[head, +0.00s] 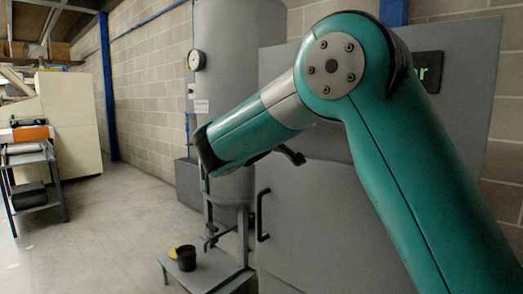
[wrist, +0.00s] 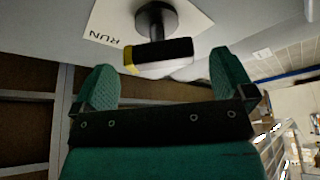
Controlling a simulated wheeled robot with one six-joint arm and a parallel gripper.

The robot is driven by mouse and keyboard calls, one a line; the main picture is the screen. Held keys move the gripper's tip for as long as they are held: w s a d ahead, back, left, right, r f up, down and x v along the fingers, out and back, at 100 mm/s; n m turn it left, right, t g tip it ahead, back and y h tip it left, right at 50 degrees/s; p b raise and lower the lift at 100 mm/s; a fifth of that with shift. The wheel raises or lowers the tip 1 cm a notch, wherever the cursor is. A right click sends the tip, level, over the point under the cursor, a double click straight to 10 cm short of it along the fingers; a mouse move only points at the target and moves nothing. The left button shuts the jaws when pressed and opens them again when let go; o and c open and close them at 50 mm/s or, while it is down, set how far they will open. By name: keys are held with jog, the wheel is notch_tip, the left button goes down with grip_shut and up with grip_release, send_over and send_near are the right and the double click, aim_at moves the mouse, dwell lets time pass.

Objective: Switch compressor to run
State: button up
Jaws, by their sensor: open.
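In the wrist view a black switch handle (wrist: 165,52) with a yellow end stands out on a round black stem. Behind it is a white plate (wrist: 103,18) with the word RUN, upside down in this view, at the handle's left. My gripper (wrist: 162,66) is open, its two green fingers apart on either side of the handle, with gaps and no visible contact. In the head view the compressor's grey cabinet (head: 310,215) stands behind my arm, which covers part of its green sign. My gripper and the switch cannot be made out clearly there.
A tall grey tank (head: 235,75) with a round gauge (head: 196,60) stands left of the cabinet. A small shelf cart (head: 35,170) is far left. The floor between is clear.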

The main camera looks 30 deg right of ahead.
jog(key=b+v, duration=1.3)
jog(key=b, duration=1.7)
jog(key=shift+s+a+f, duration=0.15)
jog(key=shift+s+a, duration=0.05)
jog(key=shift+a, duration=0.1)
